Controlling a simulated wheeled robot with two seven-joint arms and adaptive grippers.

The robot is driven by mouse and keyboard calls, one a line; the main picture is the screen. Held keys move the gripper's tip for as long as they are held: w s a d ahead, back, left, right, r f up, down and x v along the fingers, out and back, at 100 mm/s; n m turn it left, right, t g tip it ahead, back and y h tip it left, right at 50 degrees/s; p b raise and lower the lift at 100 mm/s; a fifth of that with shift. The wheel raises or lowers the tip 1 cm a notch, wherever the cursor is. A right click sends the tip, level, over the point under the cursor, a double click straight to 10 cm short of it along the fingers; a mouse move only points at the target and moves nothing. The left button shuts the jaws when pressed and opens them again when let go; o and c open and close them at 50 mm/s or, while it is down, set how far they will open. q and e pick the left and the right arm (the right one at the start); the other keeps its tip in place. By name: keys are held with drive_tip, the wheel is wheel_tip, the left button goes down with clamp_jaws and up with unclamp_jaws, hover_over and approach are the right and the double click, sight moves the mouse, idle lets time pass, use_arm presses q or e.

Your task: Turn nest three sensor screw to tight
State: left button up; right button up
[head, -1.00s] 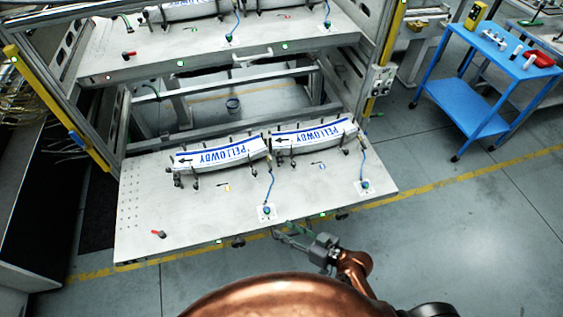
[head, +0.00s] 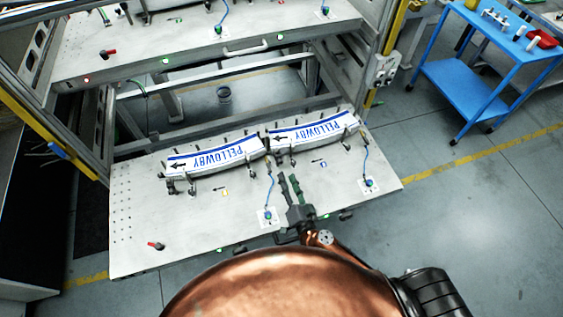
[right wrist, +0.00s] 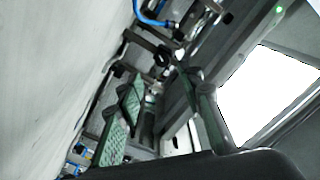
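The lower drawer plate (head: 190,225) carries two white curved labels, the left label (head: 215,157) and the right label (head: 313,132), each reading PELLOWBY and held in a nest by dark clamps. Two blue-cabled sensors, a left sensor (head: 267,214) and a right sensor (head: 368,183), stand on the plate. I cannot tell which nest is three, and no sensor screw is clear. My right gripper (head: 289,184) is over the plate, between the sensors, fingers toward the labels. In the right wrist view its green-padded fingers (right wrist: 158,92) are apart and empty. My left gripper is out of view.
An upper drawer (head: 190,50) with similar fittings is above. A red-handled part (head: 156,245) lies at the plate's front left. A blue cart (head: 480,75) with small items stands at the right. The plate's front left area is mostly clear.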

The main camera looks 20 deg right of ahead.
sight(281, 163)
drive_tip(key=w, duration=0.7)
drive_tip(key=shift+a+b, duration=0.35)
drive_tip(key=shift+s+r, duration=0.1)
clamp_jaws()
